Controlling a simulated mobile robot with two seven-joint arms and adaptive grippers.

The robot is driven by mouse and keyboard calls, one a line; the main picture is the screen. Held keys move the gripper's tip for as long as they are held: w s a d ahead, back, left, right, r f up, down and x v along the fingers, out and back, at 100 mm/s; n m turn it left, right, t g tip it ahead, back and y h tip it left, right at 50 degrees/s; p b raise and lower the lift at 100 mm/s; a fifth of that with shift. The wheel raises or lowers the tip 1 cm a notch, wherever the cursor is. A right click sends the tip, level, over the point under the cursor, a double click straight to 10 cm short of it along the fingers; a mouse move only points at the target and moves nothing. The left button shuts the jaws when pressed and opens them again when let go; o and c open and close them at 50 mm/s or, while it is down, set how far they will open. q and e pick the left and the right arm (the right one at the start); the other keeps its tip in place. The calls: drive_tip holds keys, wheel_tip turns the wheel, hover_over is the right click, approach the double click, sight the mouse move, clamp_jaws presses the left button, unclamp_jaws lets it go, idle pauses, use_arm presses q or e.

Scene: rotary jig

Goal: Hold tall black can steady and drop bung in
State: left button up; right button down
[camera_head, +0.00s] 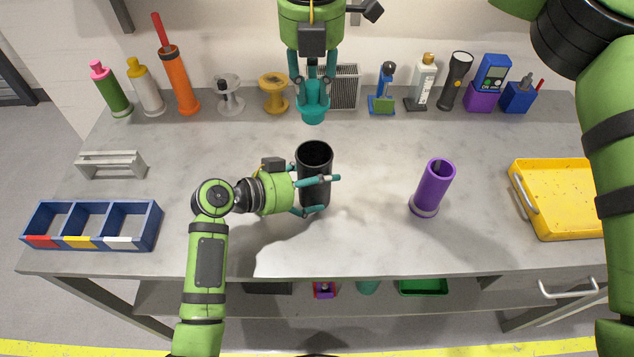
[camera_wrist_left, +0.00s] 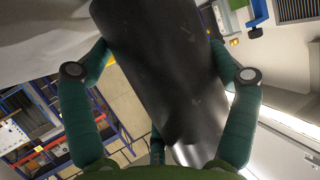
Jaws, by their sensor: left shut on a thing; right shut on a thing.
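The tall black can (camera_head: 315,165) stands upright on the bench, its open top facing up. My left gripper (camera_head: 322,194) is shut on the can's side from the left. In the left wrist view the can (camera_wrist_left: 165,70) fills the middle between the fingers of my left gripper (camera_wrist_left: 160,75). My right gripper (camera_head: 312,90) comes down from the top and is shut on a teal bung (camera_head: 312,112). The bung hangs beyond the can's mouth in the picture, apart from it. The can's inside is dark.
A purple tube (camera_head: 433,188) stands right of the can, and a yellow tray (camera_head: 560,200) lies at the right. A blue three-part bin (camera_head: 92,226) and grey rack (camera_head: 112,164) are at the left. Bottles, spools and tools line the back edge. Bench between can and purple tube is clear.

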wheel_tip(320, 180, down, 11)
drive_tip(key=shift+f, duration=0.2)
idle(1.1)
use_arm(q)
drive_tip(key=shift+f, duration=0.1)
use_arm(e)
drive_tip(key=c, duration=1)
unclamp_jaws()
drive_tip(key=shift+o, duration=0.2)
wheel_tip(320, 180, up, 12)
drive_tip(key=shift+r, duration=0.1)
use_arm(q)
drive_tip(key=o, duration=0.9)
drive_tip(key=shift+o, duration=0.2)
